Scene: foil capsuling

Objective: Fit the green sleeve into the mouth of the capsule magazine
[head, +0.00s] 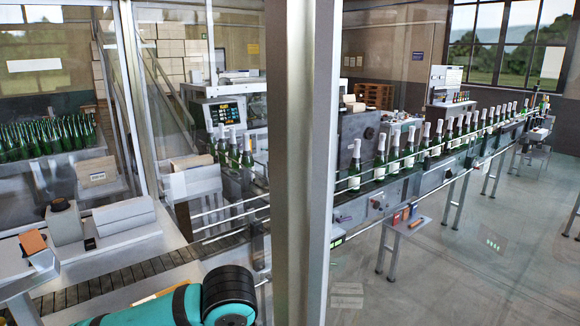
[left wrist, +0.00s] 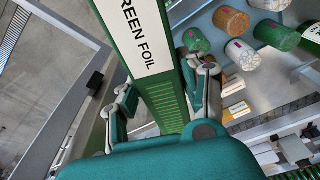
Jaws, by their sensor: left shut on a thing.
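The green sleeve (left wrist: 163,97) is a long green strip with ribbed sides and a white label reading "GREEN FOIL". It runs from the top of the left wrist view down between the fingers of my left gripper (left wrist: 160,88), which is shut on it. Its far end is cut off by the frame. In the head view my teal left arm shows at the bottom, but its gripper and the sleeve do not. I cannot pick out the capsule magazine or its mouth with certainty in either view. My right gripper is not in view.
In the left wrist view a pale tray (left wrist: 207,20) at the top right holds several green, white and brown cylinders. In the head view a thick metal post (head: 300,150) stands mid-frame.

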